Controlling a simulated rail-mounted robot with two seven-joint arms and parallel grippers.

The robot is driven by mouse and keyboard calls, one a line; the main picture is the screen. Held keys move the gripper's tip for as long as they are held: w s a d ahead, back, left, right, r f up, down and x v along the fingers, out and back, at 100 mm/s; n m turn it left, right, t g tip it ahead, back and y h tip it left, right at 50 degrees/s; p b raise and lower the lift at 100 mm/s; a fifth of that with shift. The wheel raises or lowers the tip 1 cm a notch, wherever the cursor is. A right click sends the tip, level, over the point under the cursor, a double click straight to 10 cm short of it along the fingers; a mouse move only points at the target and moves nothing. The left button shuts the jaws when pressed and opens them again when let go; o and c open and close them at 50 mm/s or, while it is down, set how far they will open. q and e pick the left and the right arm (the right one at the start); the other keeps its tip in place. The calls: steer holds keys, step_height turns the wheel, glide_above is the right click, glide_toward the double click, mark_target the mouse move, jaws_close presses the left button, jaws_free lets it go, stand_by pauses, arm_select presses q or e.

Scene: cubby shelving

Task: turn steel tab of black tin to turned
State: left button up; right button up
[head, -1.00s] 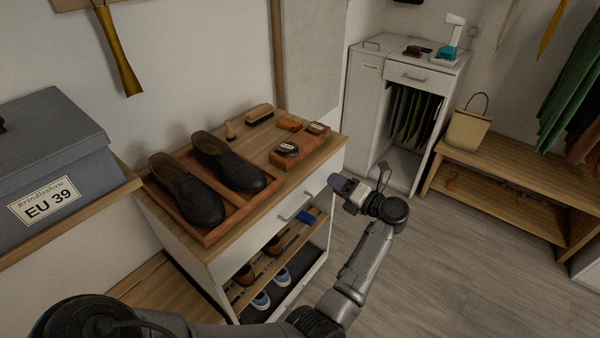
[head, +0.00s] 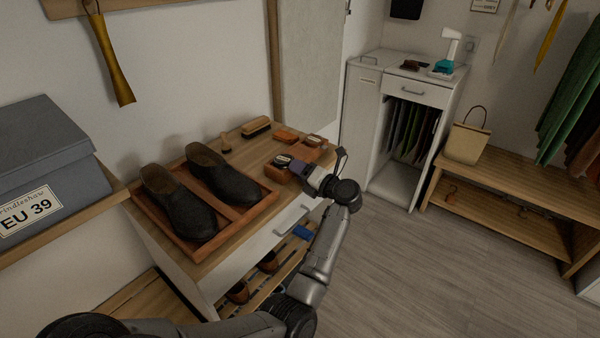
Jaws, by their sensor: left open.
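The black tin (head: 283,160) is small and round with a pale label on top. It rests on the left part of a low wooden tray (head: 276,173) on the cabinet top. Its steel tab is too small to make out. My left gripper (head: 299,168) is at the right front of the tin, close beside it at about tray height. The fingers point toward the tin and are open, with nothing seen between them. I cannot tell whether they touch the tin. My right gripper is not in view.
A tray with two dark shoes (head: 222,178) fills the cabinet's left part. A brush (head: 256,127), a small wooden-handled dauber (head: 226,143) and other small items stand behind the tin. A drawer handle (head: 290,222) is below. The floor to the right is clear.

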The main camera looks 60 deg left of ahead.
arm_select(q)
steer(key=shift+a, duration=0.1)
jaws_close()
steer(key=m+p, duration=0.1)
steer(key=p, duration=0.1)
steer(key=m+p, duration=0.1)
steer(key=p, duration=0.1)
steer(key=shift+r, duration=0.3)
steer(key=shift+f+m+p, duration=0.15)
steer(key=shift+m+p, duration=0.15)
steer(key=shift+p, duration=0.15)
steer(key=shift+f, duration=0.1)
jaws_free()
